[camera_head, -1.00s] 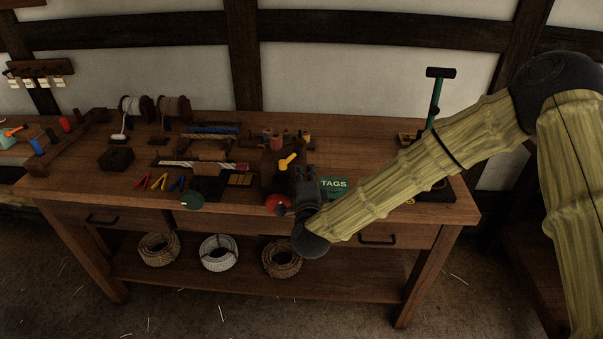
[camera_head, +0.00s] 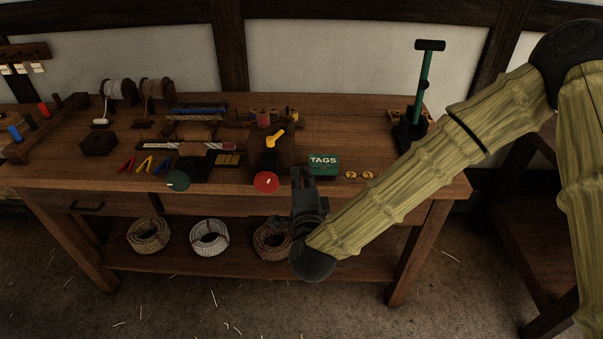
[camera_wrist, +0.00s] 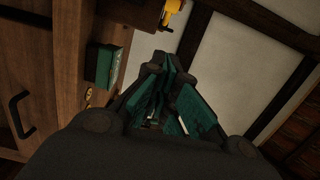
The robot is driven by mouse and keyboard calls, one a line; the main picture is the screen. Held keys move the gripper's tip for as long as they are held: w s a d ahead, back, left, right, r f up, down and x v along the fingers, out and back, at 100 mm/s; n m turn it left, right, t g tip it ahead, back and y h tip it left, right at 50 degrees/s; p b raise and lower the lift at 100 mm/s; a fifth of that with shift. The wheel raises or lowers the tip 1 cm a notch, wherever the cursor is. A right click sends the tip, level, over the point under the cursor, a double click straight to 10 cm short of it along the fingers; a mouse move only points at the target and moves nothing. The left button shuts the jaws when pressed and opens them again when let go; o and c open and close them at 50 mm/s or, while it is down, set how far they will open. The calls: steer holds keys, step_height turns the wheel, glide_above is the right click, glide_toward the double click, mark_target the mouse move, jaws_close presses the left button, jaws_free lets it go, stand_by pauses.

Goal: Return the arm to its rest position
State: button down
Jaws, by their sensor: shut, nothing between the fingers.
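My gripper (camera_head: 304,180) is at the front edge of the workbench, at the middle right in the head view, with its fingers pointing up. In the wrist view my gripper (camera_wrist: 165,68) shows its dark and green fingers drawn together, with nothing between them. My arm comes in from the right in the head view, its bamboo-like links bent at a dark elbow. The green TAGS box (camera_head: 323,165) stands on the bench just right of the fingertips; it also shows in the wrist view (camera_wrist: 104,65), left of the gripper and apart from it.
The workbench (camera_head: 345,130) holds a red knob (camera_head: 266,181), a green knob (camera_head: 177,180), a yellow lever (camera_head: 275,138), two yellow tags (camera_head: 359,175) and a tall green-handled press (camera_head: 423,85). Rope coils (camera_head: 210,238) lie on the lower shelf. The floor in front is open.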

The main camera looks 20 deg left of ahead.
stand_by(0.3)
steer(key=s+d+f+n+g+h, duration=0.1)
steer(key=s+d+f+n+g, duration=0.3)
steer(key=f, duration=0.5)
steer(key=s+d+f+n+g, duration=0.1)
steer(key=s+d+f+g, duration=0.15)
steer(key=d+f, duration=0.55)
steer(key=s+d+f+n+g+h, duration=0.1)
steer(key=s+d+f+n+g, duration=0.2)
steer(key=f, duration=0.8)
steer(key=s+d+f+n+g+h, duration=0.2)
steer(key=s+d+f, duration=0.4)
steer(key=s+d, duration=0.5)
steer(key=s+d+f+n+g+h, duration=0.2)
steer(key=s+d+f+g, duration=0.3)
steer(key=s+d, duration=0.6)
steer(key=d+n, duration=0.1)
steer(key=d, duration=0.1)
steer(key=shift+s+d+f, duration=0.3)
steer(key=shift+s+f, duration=0.1)
